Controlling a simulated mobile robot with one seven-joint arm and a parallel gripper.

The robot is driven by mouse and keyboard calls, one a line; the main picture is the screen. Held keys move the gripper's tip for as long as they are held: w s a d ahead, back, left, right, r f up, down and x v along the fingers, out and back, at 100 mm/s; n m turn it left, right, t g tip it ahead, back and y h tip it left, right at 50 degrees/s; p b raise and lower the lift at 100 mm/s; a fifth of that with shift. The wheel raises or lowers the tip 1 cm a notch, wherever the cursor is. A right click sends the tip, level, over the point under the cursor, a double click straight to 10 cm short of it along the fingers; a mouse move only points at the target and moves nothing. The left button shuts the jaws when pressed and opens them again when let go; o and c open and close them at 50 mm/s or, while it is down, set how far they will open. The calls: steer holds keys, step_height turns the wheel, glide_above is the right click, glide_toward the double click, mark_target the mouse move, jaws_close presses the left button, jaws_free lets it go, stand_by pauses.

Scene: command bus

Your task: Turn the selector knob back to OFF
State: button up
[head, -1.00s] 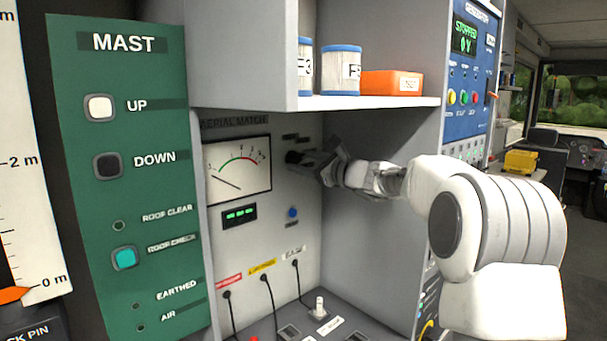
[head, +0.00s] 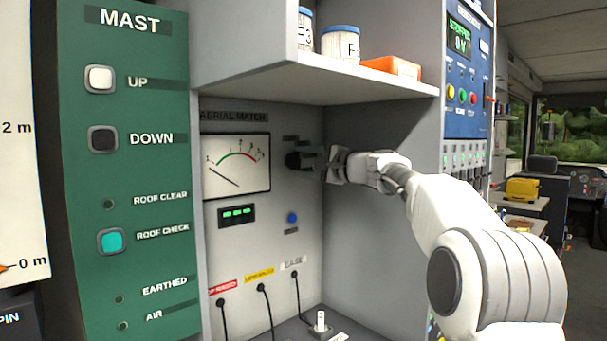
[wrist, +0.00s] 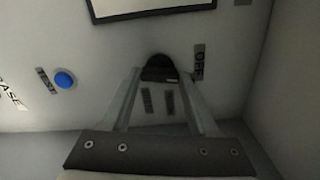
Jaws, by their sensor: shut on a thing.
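The black selector knob (wrist: 160,70) is on the light grey AERIAL MATCH panel (head: 253,200), with a label reading OFF beside it in the wrist view. Other small labels near it are too small to read. My gripper (wrist: 160,82) has its two fingers on either side of the knob and is shut on it. In the head view my gripper (head: 322,163) reaches in from the right, level with the meter, and partly hides the knob (head: 296,160). The knob's exact pointing direction is hard to tell.
A meter (head: 236,166) and a blue button (head: 292,218) are left of and below the knob. Cables plug in lower down. A shelf (head: 350,85) with canisters and an orange box hangs above my arm. A grey side wall (head: 385,220) stands close on the right.

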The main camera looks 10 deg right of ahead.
steer(key=shift+f+n+b, duration=0.1)
steer(key=shift+n+b, duration=0.6)
steer(key=shift+n, duration=0.4)
steer(key=o, duration=1.4)
steer(key=b+v, duration=0.2)
steer(key=v, duration=1.5)
steer(key=shift+s+d+b, duration=0.15)
steer(key=shift+s+b, duration=0.05)
steer(key=shift+b, duration=0.2)
